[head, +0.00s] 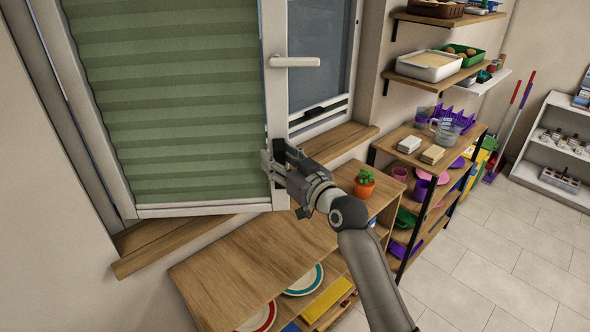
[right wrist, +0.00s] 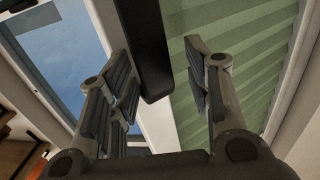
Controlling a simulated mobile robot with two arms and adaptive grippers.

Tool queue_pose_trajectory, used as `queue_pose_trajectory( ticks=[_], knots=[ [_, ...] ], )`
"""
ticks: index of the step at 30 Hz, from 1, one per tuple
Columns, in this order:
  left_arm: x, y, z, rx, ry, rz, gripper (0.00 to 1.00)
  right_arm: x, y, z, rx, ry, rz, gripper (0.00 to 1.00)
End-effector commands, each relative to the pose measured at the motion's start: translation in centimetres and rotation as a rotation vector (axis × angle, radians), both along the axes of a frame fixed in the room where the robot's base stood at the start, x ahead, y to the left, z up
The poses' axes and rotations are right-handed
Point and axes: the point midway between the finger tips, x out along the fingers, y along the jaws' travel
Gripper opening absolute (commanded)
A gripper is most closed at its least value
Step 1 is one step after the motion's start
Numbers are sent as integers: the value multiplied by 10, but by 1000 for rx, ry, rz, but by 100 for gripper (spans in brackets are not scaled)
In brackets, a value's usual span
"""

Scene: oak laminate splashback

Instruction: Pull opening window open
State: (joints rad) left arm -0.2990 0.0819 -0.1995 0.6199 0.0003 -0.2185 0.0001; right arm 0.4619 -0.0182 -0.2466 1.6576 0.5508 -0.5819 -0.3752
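The opening window sash (head: 274,110) has a white frame and a green pleated blind (head: 170,95). It stands swung inward, with its lower right corner out past the sill's front edge. Its white lever handle (head: 293,61) points right. My right gripper (head: 276,160) is at the lower part of the sash's free edge, below the handle. In the right wrist view its fingers (right wrist: 165,90) are spread apart, with the white sash frame (right wrist: 150,125) and a dark bar (right wrist: 148,50) between them. Contact cannot be told. My left gripper is not in view.
The wooden sill (head: 335,142) runs below the window. A low wooden cabinet (head: 240,262) with plates inside stands below, with a potted plant (head: 364,184) on top. Shelves (head: 440,70) and a rack (head: 408,135) of kitchenware stand at right. The tiled floor (head: 510,250) is clear.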

Motion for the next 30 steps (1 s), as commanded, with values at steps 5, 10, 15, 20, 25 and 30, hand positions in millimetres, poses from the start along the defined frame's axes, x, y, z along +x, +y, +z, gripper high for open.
queue_pose_trajectory(
  ticks=[5,10,15,20,25,30],
  knots=[
    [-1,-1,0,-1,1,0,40,-22,-13,-2,-3,2,0,43],
    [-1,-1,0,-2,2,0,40,-50,-30,-2,-3,2,-1,43],
    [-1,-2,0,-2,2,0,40,-75,-46,-2,-3,1,-1,43],
    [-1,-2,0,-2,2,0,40,-91,-55,-1,0,1,-1,43],
    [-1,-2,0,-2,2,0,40,-98,-59,-1,0,1,-1,43],
    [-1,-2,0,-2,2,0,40,-99,-59,-1,1,0,0,43]
  ],
)
